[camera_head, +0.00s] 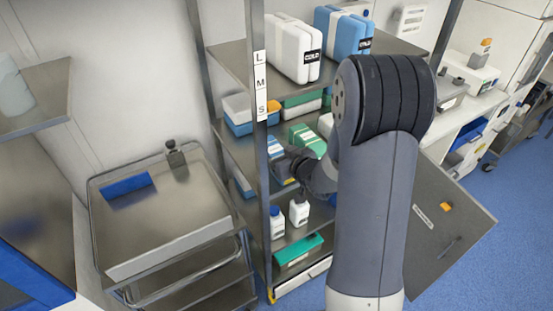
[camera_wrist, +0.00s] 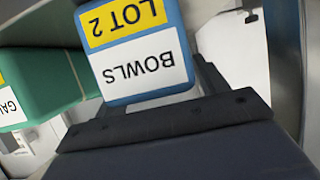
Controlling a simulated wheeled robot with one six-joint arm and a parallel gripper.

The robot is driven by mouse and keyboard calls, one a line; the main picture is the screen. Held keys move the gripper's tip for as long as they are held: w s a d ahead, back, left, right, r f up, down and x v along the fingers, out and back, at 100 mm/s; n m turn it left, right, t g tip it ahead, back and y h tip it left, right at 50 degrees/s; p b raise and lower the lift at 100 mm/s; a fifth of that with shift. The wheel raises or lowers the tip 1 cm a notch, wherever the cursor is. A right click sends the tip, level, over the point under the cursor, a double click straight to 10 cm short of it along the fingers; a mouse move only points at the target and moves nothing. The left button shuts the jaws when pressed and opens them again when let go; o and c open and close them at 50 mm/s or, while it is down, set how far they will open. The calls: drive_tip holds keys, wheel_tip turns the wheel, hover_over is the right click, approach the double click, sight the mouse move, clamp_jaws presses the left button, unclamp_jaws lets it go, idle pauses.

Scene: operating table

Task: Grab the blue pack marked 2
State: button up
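A blue pack (camera_wrist: 178,92) fills the top middle of the wrist view. Its yellow label reads LOT 2 and its white label reads BOWLS, both upside down there. My gripper (camera_head: 298,162) is at the shelf rack in the head view, right in front of blue packs with yellow and white labels; one blue pack (camera_head: 281,174) shows beside its dark fingers. In the wrist view one dark finger runs close along the right side of the LOT 2 pack.
A green pack (camera_wrist: 48,85) stands beside the blue one in the wrist view. The rack (camera_head: 259,205) has an upright post close to my gripper. White bottles (camera_head: 299,211) stand on the shelf below. A metal cart (camera_head: 165,225) stands left of the rack.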

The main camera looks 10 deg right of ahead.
drive_tip(key=c, duration=0.9)
drive_tip(key=shift+r, duration=0.1)
